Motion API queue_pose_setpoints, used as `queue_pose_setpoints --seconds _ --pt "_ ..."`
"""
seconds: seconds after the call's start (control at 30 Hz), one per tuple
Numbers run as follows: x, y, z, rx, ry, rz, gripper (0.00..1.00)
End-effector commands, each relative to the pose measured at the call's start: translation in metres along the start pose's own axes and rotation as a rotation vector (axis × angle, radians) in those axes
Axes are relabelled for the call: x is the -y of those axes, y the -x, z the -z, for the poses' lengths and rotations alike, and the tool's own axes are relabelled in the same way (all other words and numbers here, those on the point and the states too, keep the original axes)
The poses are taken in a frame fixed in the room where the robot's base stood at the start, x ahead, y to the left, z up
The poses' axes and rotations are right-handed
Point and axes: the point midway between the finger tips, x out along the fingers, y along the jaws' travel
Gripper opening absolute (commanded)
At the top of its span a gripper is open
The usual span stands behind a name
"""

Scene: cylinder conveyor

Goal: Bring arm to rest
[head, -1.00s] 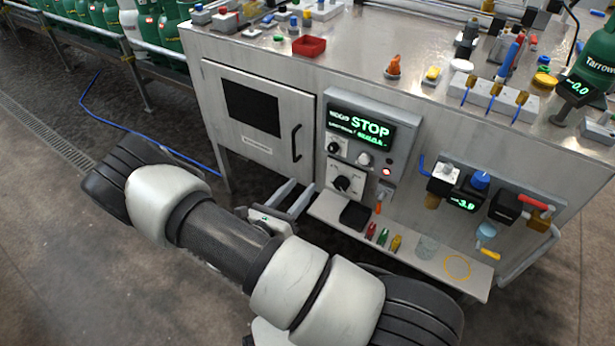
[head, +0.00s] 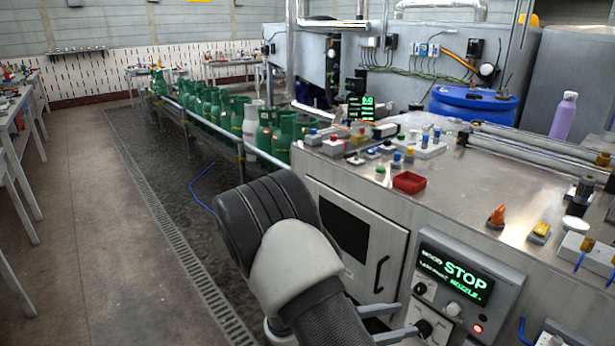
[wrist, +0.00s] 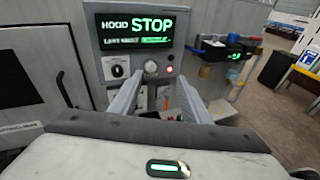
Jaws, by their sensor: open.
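My gripper (wrist: 157,100) is open and empty in the wrist view, its two grey fingers apart and pointing toward the control panel. In the head view my arm is bent at the bottom centre, and parts of the fingers show at the lower edge, in front of the cabinet. The control panel (head: 466,283) has a lit display reading STOP, black and grey knobs and a red light. It also shows in the wrist view (wrist: 104,48). I cannot tell how far the fingertips are from the panel.
The metal cabinet (head: 395,212) has a door with a dark window and handle. On its top are a red tray (head: 409,181), small knobs and a purple bottle (head: 563,116). Green cylinders (head: 215,105) line the conveyor behind. The floor (head: 95,230) at left is clear.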

Motion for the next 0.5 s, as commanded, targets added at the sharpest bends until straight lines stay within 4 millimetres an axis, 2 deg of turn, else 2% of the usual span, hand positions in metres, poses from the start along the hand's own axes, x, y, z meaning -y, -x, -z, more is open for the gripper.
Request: queue_pose_setpoints --seconds 0.03,0.2,0.37,0.5 --pt "0.010 -0.001 -0.021 -0.056 -0.095 0.079 0.43" --pt "0.050 0.008 -0.066 -0.245 -0.391 0.326 0.43" --pt "0.082 0.027 -0.100 -0.427 -0.677 0.529 0.43" --pt "0.103 0.051 -0.126 -0.592 -0.932 0.675 0.43"
